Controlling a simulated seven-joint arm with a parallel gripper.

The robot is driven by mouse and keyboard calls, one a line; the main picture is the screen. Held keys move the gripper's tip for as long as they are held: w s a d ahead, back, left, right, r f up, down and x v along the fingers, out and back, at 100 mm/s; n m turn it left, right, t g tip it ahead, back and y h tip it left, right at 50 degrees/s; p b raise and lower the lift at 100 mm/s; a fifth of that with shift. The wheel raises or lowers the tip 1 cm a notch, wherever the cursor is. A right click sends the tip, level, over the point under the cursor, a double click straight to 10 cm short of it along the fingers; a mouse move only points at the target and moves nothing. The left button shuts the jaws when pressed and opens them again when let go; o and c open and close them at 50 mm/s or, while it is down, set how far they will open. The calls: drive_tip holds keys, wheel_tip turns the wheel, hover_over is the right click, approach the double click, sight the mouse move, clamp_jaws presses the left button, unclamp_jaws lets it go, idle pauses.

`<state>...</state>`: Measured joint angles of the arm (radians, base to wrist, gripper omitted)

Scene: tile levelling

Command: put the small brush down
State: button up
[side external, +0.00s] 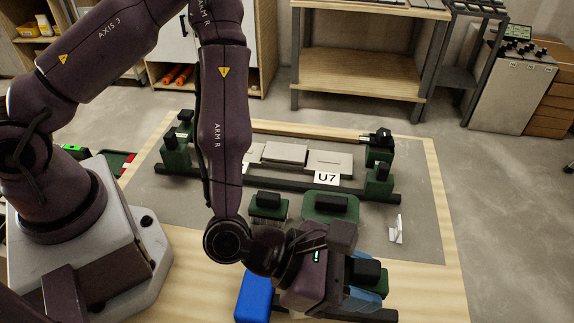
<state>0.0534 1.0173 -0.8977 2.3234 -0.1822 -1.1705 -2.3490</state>
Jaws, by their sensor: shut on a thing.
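My gripper (306,284) is low over the front of the work table, right of centre. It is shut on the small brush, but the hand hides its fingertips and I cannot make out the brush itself. I cannot tell whether the brush touches the surface. A green block with a black handle (365,271) is close on the right of the hand, with a translucent blue piece beside it. A bright blue block (254,295) is close on the left.
Two green, black-handled tools (268,204) (330,205) stand behind the hand. Pale tiles (284,153) and a "U7" label (327,178) lie between dark rails with green end blocks. A small white angled piece (396,229) is at the right.

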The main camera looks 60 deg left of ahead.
drive_tip(key=w+a+r+n+t+y, duration=0.1)
drive_tip(key=w+a+r+n+y, duration=0.1)
drive_tip(key=a, duration=0.9)
drive_tip(key=w+a+r+n+t+y, duration=0.1)
drive_tip(key=w+a+r+n+y, duration=0.2)
drive_tip(key=w+a, duration=0.4)
drive_tip(key=w+a+r+n+t+y, duration=0.2)
drive_tip(key=w+a+n+y, duration=0.1)
drive_tip(key=a, duration=1.1)
drive_tip(key=shift+w+a+r+n+y, duration=0.35)
drive_tip(key=shift+w+y, duration=0.35)
drive_tip(key=shift+w, duration=0.5)
drive_tip(key=s+d+f+m+g+h, duration=0.2)
drive_tip(key=s+d+f+m+h, duration=0.25)
drive_tip(key=s+d+f, duration=0.35)
drive_tip(key=s+d+f+m+g+h, duration=0.2)
drive_tip(key=s+d+f+m+h, duration=0.3)
drive_tip(key=d, duration=0.4)
drive_tip(key=shift+n, duration=0.3)
wheel_tip(320, 180, down, 8)
drive_tip(key=shift+s+d+f, duration=0.1)
drive_tip(key=shift+s+f, duration=0.05)
